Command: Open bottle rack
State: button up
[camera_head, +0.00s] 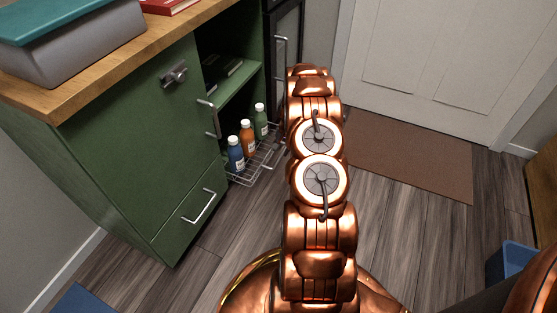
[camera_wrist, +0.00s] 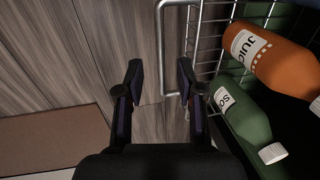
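The bottle rack (camera_head: 244,178) is a wire basket low in the green cabinet, standing partly out of its front. It holds a blue bottle (camera_head: 236,153), an orange bottle (camera_head: 247,138) and a green bottle (camera_head: 261,121). In the wrist view, the rack's wire side (camera_wrist: 208,45) and its pale bar handle (camera_wrist: 160,50) show beside the orange and green bottles. My gripper (camera_wrist: 160,83) is open, with one finger on each side of the handle bar and visible gaps to it. In the head view, my copper arm hides the gripper.
The green cabinet (camera_head: 130,140) has an open shelf above the rack and a closed lower drawer with a handle (camera_head: 199,207). A brown mat (camera_head: 410,158) lies before the white door (camera_head: 440,55). A blue bin (camera_head: 510,262) stands at right. Wood floor before the rack is clear.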

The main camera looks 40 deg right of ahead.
aim_at(278, 161)
jog(key=f, duration=0.2)
jog(key=f+b, duration=0.1)
jog(key=f, duration=0.1)
jog(key=w+f+b, duration=0.1)
jog(key=f, duration=0.1)
jog(key=shift+w+a+f, duration=0.1)
jog(key=shift+a+f, duration=0.1)
jog(key=shift+f, duration=0.1)
grip_shut()
dwell(0.4)
